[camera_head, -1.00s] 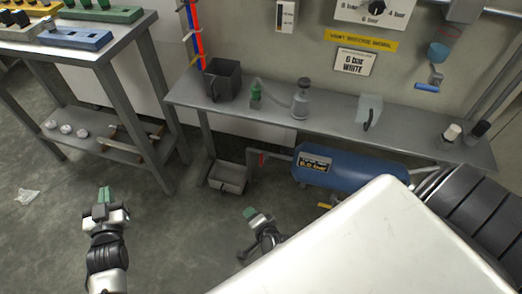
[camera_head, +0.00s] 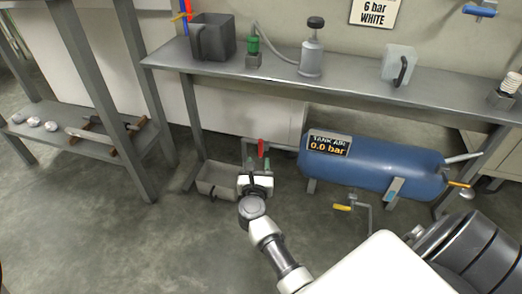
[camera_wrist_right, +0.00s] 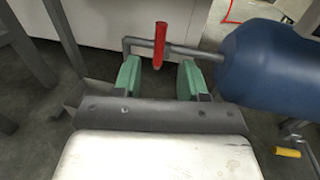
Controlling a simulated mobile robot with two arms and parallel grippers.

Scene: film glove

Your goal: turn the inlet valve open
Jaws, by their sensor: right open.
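A red valve lever (camera_head: 263,148) stands upright on the grey pipe at the left end of the blue air tank (camera_head: 375,166). The tank's label reads 0.0 bar. My right gripper (camera_head: 256,181) is just below and in front of this lever. In the right wrist view, its green fingers (camera_wrist_right: 157,80) are open with nothing between them. The red lever (camera_wrist_right: 160,45) shows beyond the gap, roughly in line with it and not visibly touched. A yellow-handled valve (camera_head: 343,207) hangs below the tank, and an orange handle (camera_head: 459,184) is at its right end. My left gripper is out of view.
A grey bench (camera_head: 300,85) overhangs the tank and carries a dark bin (camera_head: 212,38), a pump bottle (camera_head: 312,52) and a clear jug (camera_head: 398,65). A grey tray (camera_head: 214,180) sits on the floor left of my right gripper. Floor at the lower left is clear.

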